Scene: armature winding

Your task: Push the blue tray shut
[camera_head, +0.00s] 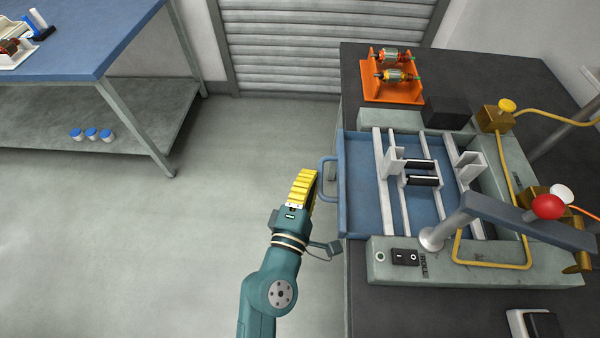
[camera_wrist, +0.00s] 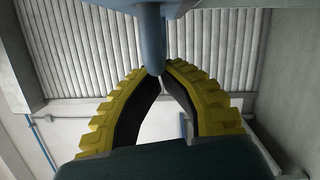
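The blue tray (camera_head: 359,197) sticks out of the left side of the grey-green machine (camera_head: 393,262) in the head view. Its blue handle (camera_head: 322,180) points left, toward my gripper. My gripper (camera_head: 309,174) is just left of the handle, its yellow fingers pointing up in the picture. In the wrist view, the fingers (camera_wrist: 165,72) curve inward and their tips come together, with no object seen between them. The handle (camera_wrist: 151,35) comes down in front of the tips and partly hides them. I cannot tell whether they touch it.
White rails and holders (camera_head: 392,160) sit over the tray. An orange stand (camera_head: 392,91) with armatures is behind the machine on the dark table (camera_head: 372,311). A lever with a red knob (camera_head: 547,207) crosses the machine's right. Floor left of my gripper is clear.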

